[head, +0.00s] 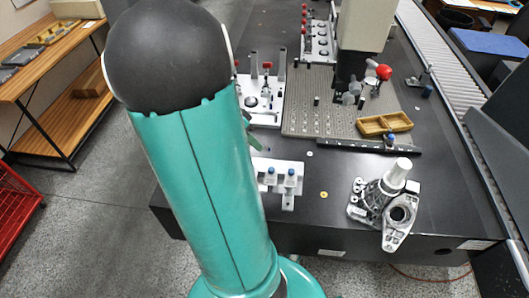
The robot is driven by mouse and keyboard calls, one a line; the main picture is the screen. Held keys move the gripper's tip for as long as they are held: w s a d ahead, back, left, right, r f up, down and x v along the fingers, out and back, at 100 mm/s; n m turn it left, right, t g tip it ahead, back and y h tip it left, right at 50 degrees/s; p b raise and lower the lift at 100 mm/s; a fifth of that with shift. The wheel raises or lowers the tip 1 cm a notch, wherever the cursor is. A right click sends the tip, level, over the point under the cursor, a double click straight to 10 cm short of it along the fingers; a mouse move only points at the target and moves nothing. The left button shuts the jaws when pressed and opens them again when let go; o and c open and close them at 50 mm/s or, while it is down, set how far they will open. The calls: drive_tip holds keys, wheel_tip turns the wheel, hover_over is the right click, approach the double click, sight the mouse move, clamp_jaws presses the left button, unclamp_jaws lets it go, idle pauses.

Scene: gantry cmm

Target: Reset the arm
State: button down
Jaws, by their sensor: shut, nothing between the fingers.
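My teal arm link (205,190) with its black rounded joint (168,55) rises in the left middle of the head view. It covers part of the black table's left side. My gripper does not show in this view; the arm may hide it. Small dark green parts show just right of the arm link, and I cannot tell what they belong to.
The black table (440,200) bears a perforated plate (300,122), a yellow tray (385,123), a white bracket with blue knobs (282,180) and a grey metal casting (385,195). A gantry column (362,25) stands behind. Wooden shelves (50,120) are at left.

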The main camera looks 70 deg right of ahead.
drive_tip(key=shift+v, duration=1.45)
drive_tip(key=shift+s+r, duration=0.1)
drive_tip(key=w+a+r+n+t+h, duration=0.1)
drive_tip(key=w+a+r+n+t, duration=0.2)
drive_tip(key=w+a+n, duration=0.4)
drive_tip(key=w+a+r+n+t, duration=0.3)
drive_tip(key=w+a+n+t, duration=0.1)
drive_tip(key=a, duration=0.5)
drive_tip(key=a+r+n+t+y, duration=0.1)
drive_tip(key=a+r+n+t, duration=0.2)
drive_tip(key=a+n, duration=0.3)
drive_tip(key=a+r+n+t+y, duration=0.1)
drive_tip(key=a+r+n+t, duration=0.1)
drive_tip(key=a+n, duration=0.5)
drive_tip(key=a+r, duration=0.1)
drive_tip(key=a, duration=0.5)
drive_tip(key=shift+w+a+t+y, duration=0.15)
drive_tip(key=shift+a+t+y, duration=0.15)
drive_tip(key=shift+a+t, duration=0.1)
